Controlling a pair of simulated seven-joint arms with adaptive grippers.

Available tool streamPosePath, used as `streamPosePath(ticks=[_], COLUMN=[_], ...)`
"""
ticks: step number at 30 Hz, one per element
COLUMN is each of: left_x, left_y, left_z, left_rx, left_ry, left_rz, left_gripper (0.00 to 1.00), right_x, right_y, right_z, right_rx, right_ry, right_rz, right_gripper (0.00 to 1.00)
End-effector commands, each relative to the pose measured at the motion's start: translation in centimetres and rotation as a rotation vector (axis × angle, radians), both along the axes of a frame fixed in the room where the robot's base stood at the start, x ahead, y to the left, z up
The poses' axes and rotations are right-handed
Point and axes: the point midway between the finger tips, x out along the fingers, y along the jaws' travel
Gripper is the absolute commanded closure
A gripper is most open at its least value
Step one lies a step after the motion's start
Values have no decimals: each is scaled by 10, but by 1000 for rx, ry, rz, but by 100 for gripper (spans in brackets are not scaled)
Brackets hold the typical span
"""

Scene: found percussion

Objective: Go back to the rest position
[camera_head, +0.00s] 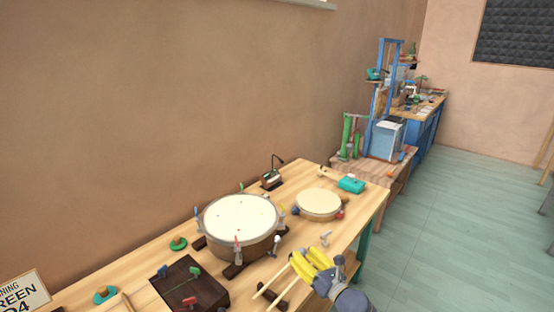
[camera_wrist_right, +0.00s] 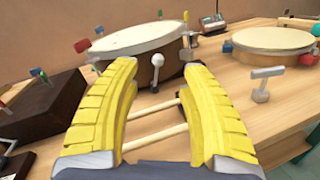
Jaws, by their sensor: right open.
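My right gripper (camera_head: 307,258) has yellow fingers and reaches in from the lower right over the front of the wooden table (camera_head: 135,279). In the right wrist view the gripper (camera_wrist_right: 158,68) is spread open, with nothing clamped between the fingertips. Two pale wooden sticks (camera_head: 272,282) lie close by the gripper. In the right wrist view the sticks (camera_wrist_right: 155,131) cross the gap, partly hidden by the fingers; I cannot tell whether they touch. My left gripper is out of view.
A large drum (camera_head: 240,216) with upright pegs stands behind the gripper. A smaller round drum (camera_head: 319,204) is to its right. A dark wooden box (camera_head: 187,287) sits at the left. A small grey T-shaped piece (camera_head: 325,237) stands near the gripper. Open floor (camera_head: 450,240) lies to the right.

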Motion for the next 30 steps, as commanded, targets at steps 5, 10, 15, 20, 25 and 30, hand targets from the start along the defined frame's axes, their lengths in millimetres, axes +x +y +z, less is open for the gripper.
streamPosePath(ticks=[5, 10, 15, 20, 25, 30], left_x=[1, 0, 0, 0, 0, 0], left_y=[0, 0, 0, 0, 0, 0], left_z=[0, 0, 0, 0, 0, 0], left_rx=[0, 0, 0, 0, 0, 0], left_ry=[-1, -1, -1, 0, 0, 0], left_rz=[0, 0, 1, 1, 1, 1], left_gripper=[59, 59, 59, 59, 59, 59], right_x=[-37, -81, -138, -206, -270, -314], right_y=[-35, -92, -147, -186, -204, -208], right_z=[26, 29, 6, -28, -57, -73], right_rx=[379, 759, 1097, 1365, 1542, 1631], right_ry=[38, 118, 232, 362, 486, 572], right_rz=[-183, -406, -651, -894, -1103, -1239], right_gripper=[56, 56, 56, 56, 56, 56])
